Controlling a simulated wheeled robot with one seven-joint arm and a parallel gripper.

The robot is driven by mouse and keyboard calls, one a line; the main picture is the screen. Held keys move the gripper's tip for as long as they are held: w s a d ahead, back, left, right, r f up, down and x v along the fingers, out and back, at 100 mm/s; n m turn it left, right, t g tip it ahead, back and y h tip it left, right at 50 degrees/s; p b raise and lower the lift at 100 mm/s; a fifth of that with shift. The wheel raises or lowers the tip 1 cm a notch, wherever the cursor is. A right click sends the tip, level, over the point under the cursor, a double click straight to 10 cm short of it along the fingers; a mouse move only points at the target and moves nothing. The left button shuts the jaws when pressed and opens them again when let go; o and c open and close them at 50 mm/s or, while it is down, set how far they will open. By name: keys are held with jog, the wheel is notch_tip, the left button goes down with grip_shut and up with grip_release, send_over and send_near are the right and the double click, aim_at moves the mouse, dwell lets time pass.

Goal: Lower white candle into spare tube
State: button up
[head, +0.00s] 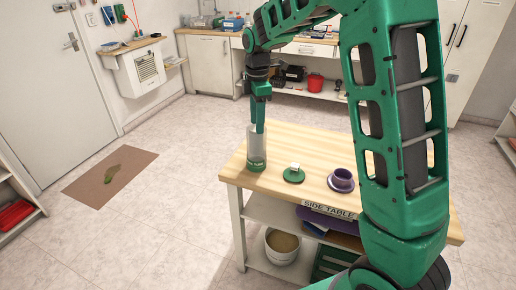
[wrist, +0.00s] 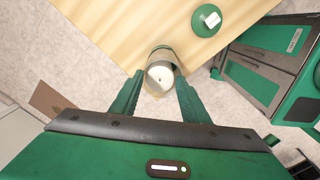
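The spare tube (head: 256,151), grey and see-through with a dark green foot, stands upright at the left corner of the side table. My gripper (head: 258,126) points straight down at the tube's top. In the wrist view the round pale top of the white candle (wrist: 160,77) shows between my fingers (wrist: 159,74), with the grey tube wall (wrist: 161,54) seen around its far side. The fingers lie on either side, with narrow gaps to the candle. The candle's lower part is hidden, and its depth in the tube is hard to tell.
A green disc (head: 293,176) with a white block on it, also in the wrist view (wrist: 206,19), lies right of the tube. A purple cup on a saucer (head: 342,180) stands farther right. The side table (head: 300,147) has bare wood behind these. A white bucket (head: 282,247) stands below.

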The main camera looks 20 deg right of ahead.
jog(key=shift+o, duration=0.2)
jog(key=shift+g, duration=0.4)
jog(key=f, duration=0.1)
jog(key=w+f, duration=0.2)
jog(key=f, duration=0.1)
jog(key=shift+w+a, duration=0.1)
jog(key=shift+s+r, duration=1)
jog(key=shift+s, duration=0.1)
notch_tip(320, 180, up, 11)
jog(key=s+d+m, duration=0.7)
jog(key=s+d, duration=0.2)
jog(key=s+d+f+m, duration=0.2)
jog(key=s+m, duration=0.3)
jog(key=s, duration=0.4)
jog(key=s+d+f+m, duration=0.3)
jog(key=s+m, duration=0.3)
jog(key=s, duration=0.3)
jog(key=s+d+f+m, duration=0.3)
jog(key=s+m, duration=0.3)
jog(key=s, duration=0.4)
jog(key=shift+f, duration=0.7)
jog(key=shift+w, duration=0.1)
